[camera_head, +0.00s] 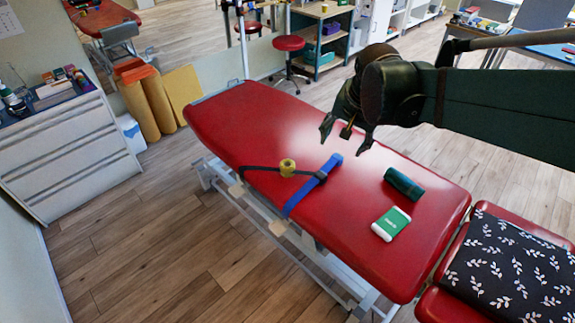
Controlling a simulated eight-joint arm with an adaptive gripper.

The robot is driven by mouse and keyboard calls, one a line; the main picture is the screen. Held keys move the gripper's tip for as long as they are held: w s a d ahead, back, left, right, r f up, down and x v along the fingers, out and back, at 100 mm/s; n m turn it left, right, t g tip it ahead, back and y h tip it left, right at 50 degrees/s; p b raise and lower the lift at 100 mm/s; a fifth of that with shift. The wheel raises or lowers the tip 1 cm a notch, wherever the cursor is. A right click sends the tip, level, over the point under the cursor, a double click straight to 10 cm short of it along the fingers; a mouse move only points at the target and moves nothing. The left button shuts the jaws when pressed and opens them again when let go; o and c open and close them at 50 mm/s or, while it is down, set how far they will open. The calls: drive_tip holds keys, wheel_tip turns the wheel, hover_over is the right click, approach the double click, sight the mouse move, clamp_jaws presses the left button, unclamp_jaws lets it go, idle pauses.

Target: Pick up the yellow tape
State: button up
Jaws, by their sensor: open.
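The yellow tape (287,166) is a small roll on the red treatment table (225,120), beside or on a dark strap (262,169) that crosses the table. A blue strap (313,185) lies just to its right. My gripper (345,139) is open and empty. It hangs above the table, up and to the right of the tape in the picture, with its fingers pointing down. The tape is in clear view and apart from the gripper.
A dark green roll (403,184) and a green and white packet (391,223) lie on the table's right part. A patterned black cushion (510,270) is at lower right. A white drawer cabinet (75,150) stands at left. The table's upper left is clear.

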drive_tip(key=w+a+f+m+g, duration=0.15)
drive_tip(key=w+a+f, duration=0.25)
drive_tip(key=w, duration=0.5)
drive_tip(key=m+g, duration=0.3)
drive_tip(key=m, duration=0.4)
approach(288, 166)
drive_tip(key=shift+s+a+f, duration=0.2)
drive_tip(key=shift+s+f, duration=0.1)
drive_tip(key=shift+s, duration=0.4)
drive_tip(key=shift+f, duration=1.3)
drive_tip(key=shift+s+d+f+b, duration=0.1)
drive_tip(key=shift+f+b, duration=0.25)
drive_tip(key=shift+f, duration=0.95)
drive_tip(key=shift+s+d+f+b, duration=0.1)
drive_tip(key=shift+f+b, duration=0.25)
drive_tip(key=shift+f, duration=0.95)
